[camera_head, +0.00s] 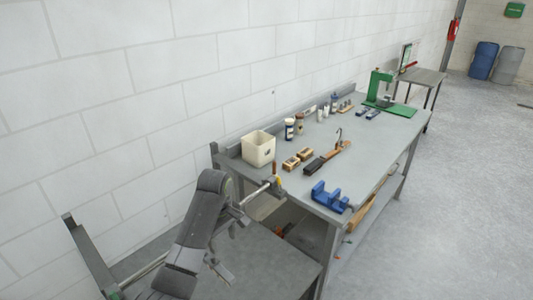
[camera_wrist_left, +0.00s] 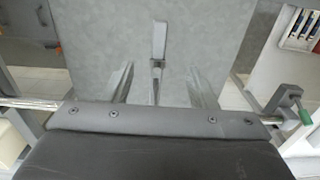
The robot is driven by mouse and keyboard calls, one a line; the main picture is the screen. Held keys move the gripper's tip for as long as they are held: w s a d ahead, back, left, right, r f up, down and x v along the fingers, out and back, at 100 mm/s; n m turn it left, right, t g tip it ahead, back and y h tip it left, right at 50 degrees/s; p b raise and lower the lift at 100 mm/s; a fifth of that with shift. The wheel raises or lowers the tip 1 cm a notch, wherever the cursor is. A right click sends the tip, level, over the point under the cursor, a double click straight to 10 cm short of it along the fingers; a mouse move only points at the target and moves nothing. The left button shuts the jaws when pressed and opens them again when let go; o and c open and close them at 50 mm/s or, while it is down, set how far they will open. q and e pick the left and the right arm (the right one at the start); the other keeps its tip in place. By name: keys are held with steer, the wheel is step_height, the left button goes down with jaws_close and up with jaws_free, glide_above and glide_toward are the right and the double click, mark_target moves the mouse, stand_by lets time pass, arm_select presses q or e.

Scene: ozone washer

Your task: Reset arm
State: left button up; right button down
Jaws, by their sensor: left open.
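My left gripper (camera_head: 236,248) is at the lower middle of the head view, over the near grey worktop. Its two fingers are spread apart, with nothing seen between them. In the left wrist view, the gripper (camera_wrist_left: 161,85) shows its fingers apart beyond its dark, bolted housing. A grey surface lies beyond the fingers, with a narrow metal bracket (camera_wrist_left: 158,45) on it. A metal rod (camera_wrist_left: 30,103) passes to both sides of the housing; I cannot tell whether it touches. My right gripper is in neither view.
A grey workbench (camera_head: 375,160) ahead holds a white bin (camera_head: 258,149), a blue vise (camera_head: 330,197), brushes, bottles and a green press (camera_head: 379,88). A clamp (camera_head: 272,186) stands near its front corner. A white block wall (camera_head: 190,80) runs along the left. Open floor (camera_head: 460,190) lies right.

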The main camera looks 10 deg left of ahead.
arm_select(q)
steer(key=s+a+f+m+t, duration=0.1)
steer(key=s+a+f, duration=0.15)
steer(key=s, duration=0.25)
steer(key=s+a+f+m, duration=0.2)
steer(key=s+f, duration=0.2)
steer(key=s, duration=0.1)
steer(key=s+a+f+m+t, duration=0.1)
steer(key=s+a+f, duration=0.15)
steer(key=s, duration=0.35)
steer(key=s+a+r+m+t+y, duration=0.1)
steer(key=s+a+r+m, duration=0.15)
steer(key=s, duration=0.75)
steer(key=s+a+r+m+y, duration=0.15)
steer(key=s+m, duration=0.25)
steer(key=s, duration=0.5)
step_height(320, 180, down, 34)
steer(key=a+h+b, duration=0.1)
steer(key=a+b, duration=0.1)
steer(key=b, duration=0.6)
steer(key=s+d+f+g+b, duration=0.1)
steer(key=s+f+b, duration=0.2)
steer(key=s+f, duration=0.4)
steer(key=s+f+g+b, duration=0.1)
steer(key=s+f+b, duration=0.2)
steer(key=s+f, duration=0.5)
step_height(320, 180, down, 7)
steer(key=shift+s+d+r+h, duration=0.15)
steer(key=shift+s+d+h, duration=0.15)
steer(key=shift+d+h, duration=0.05)
